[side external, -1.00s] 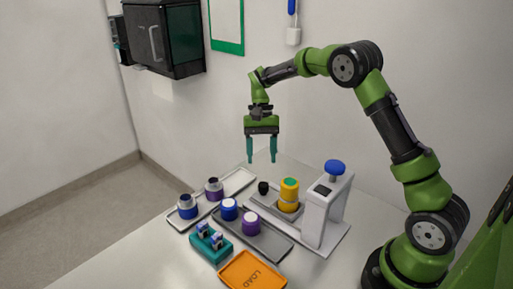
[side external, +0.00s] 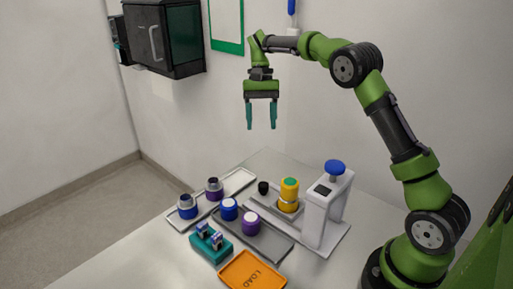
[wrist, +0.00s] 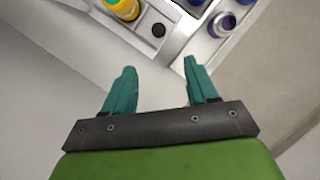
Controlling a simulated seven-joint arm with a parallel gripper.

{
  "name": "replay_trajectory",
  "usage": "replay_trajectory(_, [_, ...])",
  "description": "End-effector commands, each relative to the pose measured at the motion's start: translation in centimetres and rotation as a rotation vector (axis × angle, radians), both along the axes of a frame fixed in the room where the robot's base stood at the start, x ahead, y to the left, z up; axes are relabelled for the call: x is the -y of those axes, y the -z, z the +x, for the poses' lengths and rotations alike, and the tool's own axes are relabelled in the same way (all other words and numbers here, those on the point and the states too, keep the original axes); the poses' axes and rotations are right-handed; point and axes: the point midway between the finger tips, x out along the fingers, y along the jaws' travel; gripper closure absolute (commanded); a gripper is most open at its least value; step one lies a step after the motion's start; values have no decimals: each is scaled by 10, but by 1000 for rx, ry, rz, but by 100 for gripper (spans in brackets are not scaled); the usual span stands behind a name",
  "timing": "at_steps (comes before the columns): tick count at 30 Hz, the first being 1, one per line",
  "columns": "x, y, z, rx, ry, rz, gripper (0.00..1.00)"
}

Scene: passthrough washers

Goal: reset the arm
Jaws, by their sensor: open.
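My gripper (side external: 261,127) is open and empty, with its two teal fingers pointing down, well above the table's back part. In the wrist view my gripper (wrist: 158,75) shows its fingers spread apart with only bare table and tray edges beyond them. My arm is raised and bent, reaching left from its base at the right. Nothing touches the fingers.
A white press with a blue knob (side external: 335,167) stands below right, beside a yellow cylinder with a green top (side external: 289,193). A grey tray (side external: 270,244) holds blue and purple capped pieces. A teal block (side external: 211,252) and an orange LOAD tray (side external: 252,272) lie in front. Wall cabinet (side external: 163,38) hangs left.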

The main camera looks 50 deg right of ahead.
Motion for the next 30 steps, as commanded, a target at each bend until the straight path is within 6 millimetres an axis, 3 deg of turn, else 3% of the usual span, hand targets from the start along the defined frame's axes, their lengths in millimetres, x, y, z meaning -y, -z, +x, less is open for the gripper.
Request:
replay_trajectory(5, [-14,-32,-21,101,-60,-19,42])
replay_trajectory(9, [-32,-61,-54,238,-133,-45,42])
replay_trajectory(15, [-60,-84,-109,450,-217,-81,42])
replay_trajectory(20, [-81,-86,-155,625,-267,-108,42])
replay_trajectory(24, [-95,-77,-192,775,-295,-131,42])
replay_trajectory(30, [-105,-58,-224,925,-312,-158,42])
